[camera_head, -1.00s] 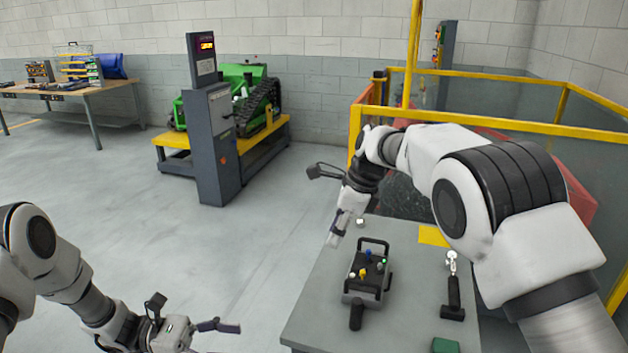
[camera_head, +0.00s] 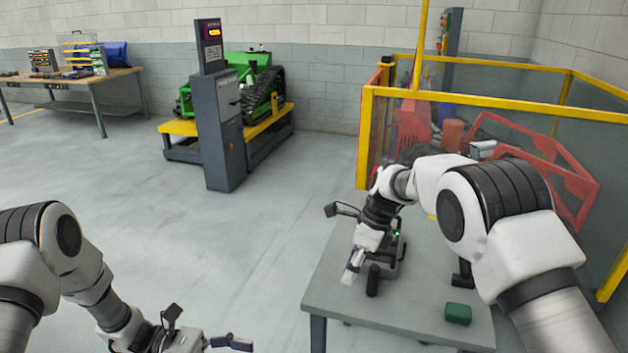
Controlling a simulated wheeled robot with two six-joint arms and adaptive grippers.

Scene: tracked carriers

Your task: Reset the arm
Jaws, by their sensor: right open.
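My right arm reaches in from the right over the grey table (camera_head: 400,310). Its gripper (camera_head: 350,272) points down at the table's left side and is open, with nothing seen between its fingers. It hides most of a dark control box (camera_head: 392,262) with a handle on the table. I cannot tell whether it touches the box. My left arm comes in at the lower left. Its gripper (camera_head: 215,342) is partly cut off by the bottom edge, over the floor, with its fingers spread and empty.
A yellow-railed enclosure (camera_head: 480,75) with red machinery (camera_head: 540,170) stands behind the table. A grey console (camera_head: 220,130) stands before a green tracked carrier (camera_head: 262,90). The floor between is clear.

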